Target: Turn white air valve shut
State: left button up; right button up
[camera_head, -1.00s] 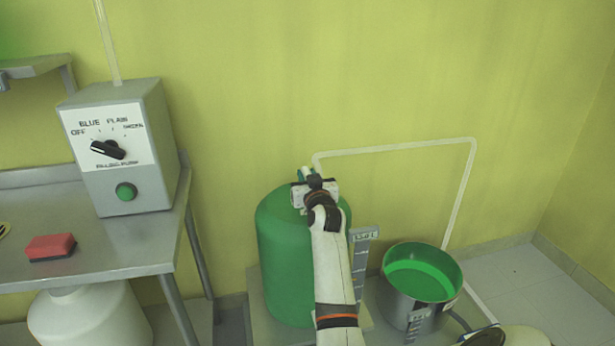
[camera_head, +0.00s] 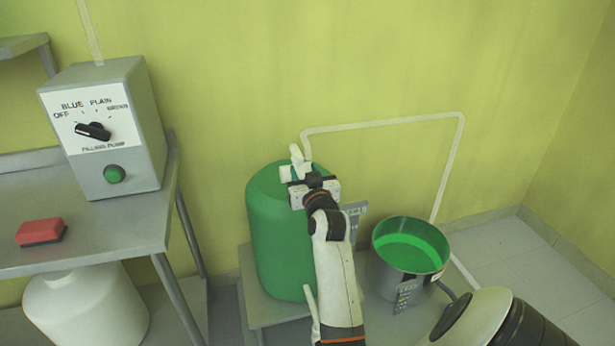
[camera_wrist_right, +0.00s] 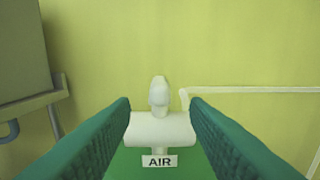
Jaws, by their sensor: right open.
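The white air valve (camera_head: 297,157) stands on top of the green tank (camera_head: 277,240). In the right wrist view the valve's white handle (camera_wrist_right: 159,93) points up and away above its white cross-body (camera_wrist_right: 160,129), with an AIR label (camera_wrist_right: 160,161) below. My right gripper (camera_head: 293,178) is at the tank top, just in front of the valve. In the right wrist view its two green fingers stand open on either side of the valve, with a gap around the handle. I cannot tell whether the fingers touch the valve body. My left gripper is not in view.
A grey control box (camera_head: 107,130) and a red block (camera_head: 40,232) are on the steel table (camera_head: 95,215) at left. A metal pot of green liquid (camera_head: 411,249) stands right of the tank. A white pipe (camera_head: 385,123) runs along the wall.

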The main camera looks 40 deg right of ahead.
jog(key=v, duration=0.2)
jog(key=shift+s+a, duration=0.2)
jog(key=shift+s, duration=0.1)
dwell(0.3)
